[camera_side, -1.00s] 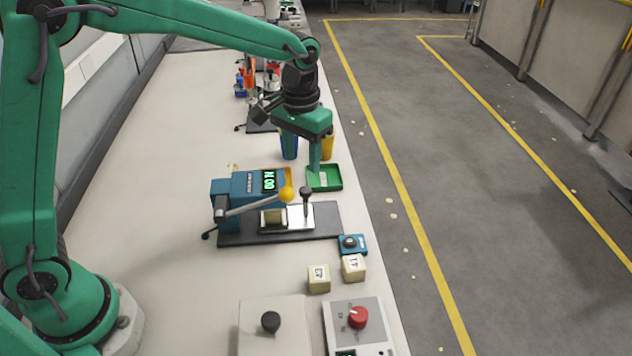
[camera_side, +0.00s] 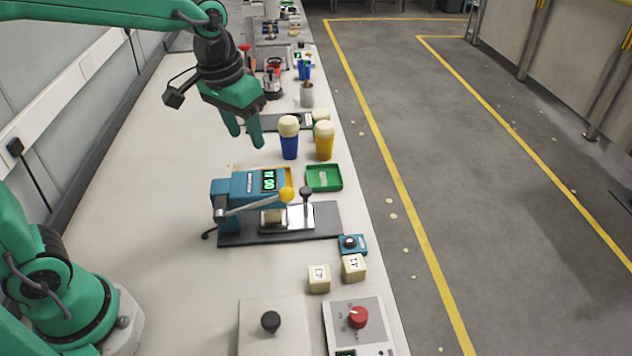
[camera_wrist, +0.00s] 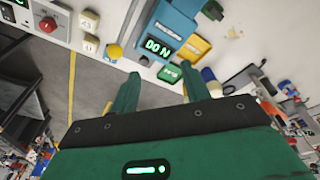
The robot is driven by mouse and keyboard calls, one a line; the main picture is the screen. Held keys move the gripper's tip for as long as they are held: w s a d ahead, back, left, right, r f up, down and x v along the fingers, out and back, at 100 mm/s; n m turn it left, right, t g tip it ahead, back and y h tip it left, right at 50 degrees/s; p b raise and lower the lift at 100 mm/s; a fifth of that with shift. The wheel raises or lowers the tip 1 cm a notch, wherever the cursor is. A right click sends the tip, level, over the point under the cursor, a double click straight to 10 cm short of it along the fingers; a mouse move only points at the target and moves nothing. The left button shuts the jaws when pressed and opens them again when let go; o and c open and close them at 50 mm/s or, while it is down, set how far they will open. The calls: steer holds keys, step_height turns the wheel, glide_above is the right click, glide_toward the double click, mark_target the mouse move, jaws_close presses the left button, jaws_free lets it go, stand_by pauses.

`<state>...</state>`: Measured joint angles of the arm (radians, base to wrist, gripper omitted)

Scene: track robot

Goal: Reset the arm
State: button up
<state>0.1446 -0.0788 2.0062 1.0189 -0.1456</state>
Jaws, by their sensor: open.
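My gripper (camera_side: 245,138) is open and empty. It hangs in the air above the white bench, behind the blue press machine (camera_side: 245,186) and left of a blue cup with a cream top (camera_side: 289,138). Its two green fingers are spread apart with nothing between them. In the wrist view my gripper (camera_wrist: 158,88) also shows open. The blue machine (camera_wrist: 168,30) with a green lit display lies beyond the fingertips there. My arm is raised and drawn back to the left over the bench.
A green tray (camera_side: 324,178) and a yellow cup (camera_side: 324,142) stand near the bench's right edge. Two cream blocks (camera_side: 319,279) (camera_side: 353,267), a blue knob box (camera_side: 352,244) and a red-knob panel (camera_side: 358,318) are at the front. The bench's left side is clear.

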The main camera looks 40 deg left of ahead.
steer(key=s+a+t, duration=0.3)
steer(key=s+a, duration=0.2)
steer(key=s, duration=0.9)
steer(key=shift+a+r, duration=0.15)
steer(key=shift+r, duration=0.15)
steer(key=shift+s, duration=0.1)
